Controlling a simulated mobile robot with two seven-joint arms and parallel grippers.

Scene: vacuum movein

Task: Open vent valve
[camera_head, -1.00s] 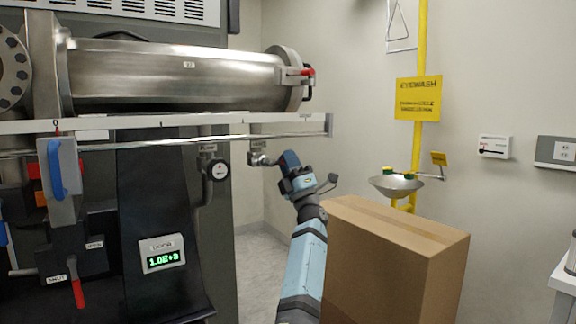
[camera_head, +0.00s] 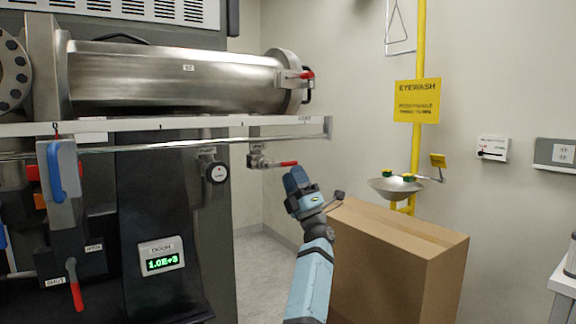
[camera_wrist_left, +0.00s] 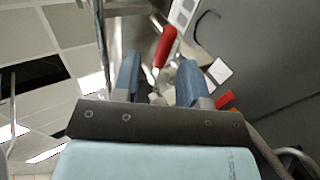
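A small metal valve (camera_head: 257,161) sits below the rail at the right end of the machine. Its red lever handle (camera_head: 288,164) points right, roughly level. In the left wrist view, a red handle (camera_wrist_left: 165,47) lies ahead of the gap between two blue fingers (camera_wrist_left: 158,80), which are spread with nothing held. The valve's label is too small to read. My right gripper is not in view.
A cardboard box (camera_head: 400,255) stands right of my left arm. A steel chamber (camera_head: 180,80) and a rail (camera_head: 200,121) are above the valve. A round gauge (camera_head: 217,172) is left of it. An eyewash basin (camera_head: 396,186) is behind the box.

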